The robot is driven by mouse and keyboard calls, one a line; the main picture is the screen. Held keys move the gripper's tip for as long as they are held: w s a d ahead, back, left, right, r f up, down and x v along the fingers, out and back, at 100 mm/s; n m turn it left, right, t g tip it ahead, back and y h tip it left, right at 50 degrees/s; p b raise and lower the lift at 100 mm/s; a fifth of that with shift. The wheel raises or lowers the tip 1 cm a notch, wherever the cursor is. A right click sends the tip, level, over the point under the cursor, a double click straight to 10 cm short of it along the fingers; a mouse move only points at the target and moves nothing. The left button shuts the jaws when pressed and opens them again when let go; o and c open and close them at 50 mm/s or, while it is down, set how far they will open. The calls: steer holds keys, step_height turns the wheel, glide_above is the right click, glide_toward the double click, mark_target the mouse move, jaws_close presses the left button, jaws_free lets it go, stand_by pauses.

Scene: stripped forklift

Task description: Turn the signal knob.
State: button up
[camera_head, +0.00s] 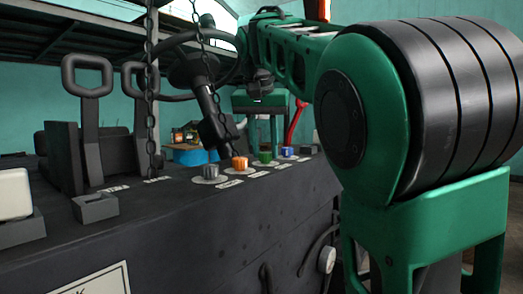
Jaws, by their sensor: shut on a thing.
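A row of small knobs stands on the dark console top: a grey one (210,173), an orange one (240,163), a green one (265,157) and a blue one (286,151). Their labels are too small to read, so I cannot tell by name which is the signal knob. My gripper (264,143) points down over the green knob, shut with its fingers around the knob's upper part. The fingertips are small and dark in this view, and the exact contact is hard to see.
The steering wheel and its column (208,105) stand left of my gripper, close to it. Chains (150,90) hang in front. Two black levers (88,120) rise at the left. The console (180,235) has a dark front face. A red handle (296,118) stands behind the knobs.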

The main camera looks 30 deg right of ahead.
steer(key=shift+w+a+r+n+t+y, duration=0.15)
steer(key=shift+n+t+y, duration=0.2)
steer(key=shift+n, duration=1.15)
steer(key=o, duration=1)
steer(key=shift+o, duration=0.2)
steer(key=v, duration=1)
steer(key=shift+r, duration=0.3)
